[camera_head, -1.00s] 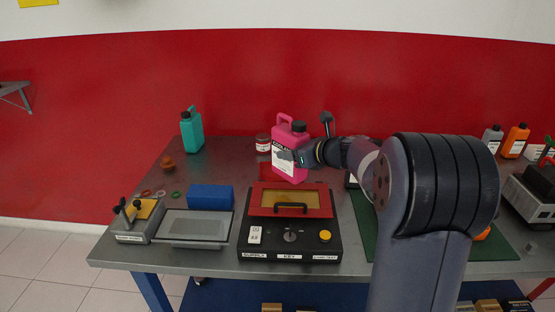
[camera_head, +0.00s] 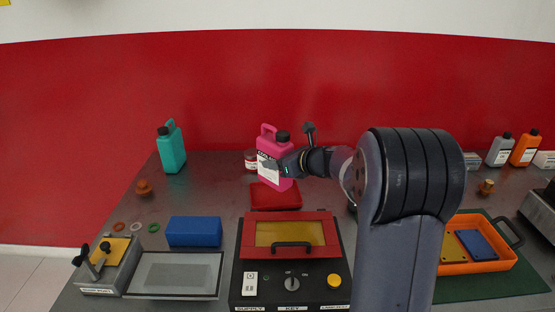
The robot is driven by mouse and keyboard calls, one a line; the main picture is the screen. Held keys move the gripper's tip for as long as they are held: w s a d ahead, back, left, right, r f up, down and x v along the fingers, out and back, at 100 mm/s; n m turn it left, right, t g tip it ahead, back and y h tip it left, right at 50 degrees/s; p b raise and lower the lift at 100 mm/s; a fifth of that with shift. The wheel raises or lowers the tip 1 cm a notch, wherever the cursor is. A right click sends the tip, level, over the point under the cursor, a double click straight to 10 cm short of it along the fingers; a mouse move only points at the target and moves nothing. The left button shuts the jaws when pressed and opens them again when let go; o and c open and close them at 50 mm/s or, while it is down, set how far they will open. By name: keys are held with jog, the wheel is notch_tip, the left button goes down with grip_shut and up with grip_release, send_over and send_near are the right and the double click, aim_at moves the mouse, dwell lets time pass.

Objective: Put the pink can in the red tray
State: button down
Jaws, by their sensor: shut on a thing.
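The pink can (camera_head: 268,143) has a black cap, a handle and a white label. My gripper (camera_head: 281,168) is shut on it from the right and holds it upright. The red tray (camera_head: 276,196) lies on the table behind the black and red device. The can's lower end shows just above the tray's back part; I cannot tell whether it touches the tray.
A black device with a red frame (camera_head: 330,240) stands in front of the tray. A blue block (camera_head: 194,232) and a teal can (camera_head: 171,150) are at left. An orange tray (camera_head: 508,262) is at right.

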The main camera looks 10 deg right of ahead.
jog(key=shift+f+b, duration=0.6)
jog(key=shift+f, duration=2)
jog(key=shift+f, duration=0.3)
jog(key=c, duration=0.6)
grip_release()
jog(key=shift+f, duration=0.15)
jog(key=shift+s+r, duration=0.1)
jog(key=shift+r, duration=0.4)
jog(key=v, duration=1.1)
jog(key=shift+s+d, duration=0.25)
jog(key=shift+s, duration=0.1)
jog(key=shift+f, duration=0.1)
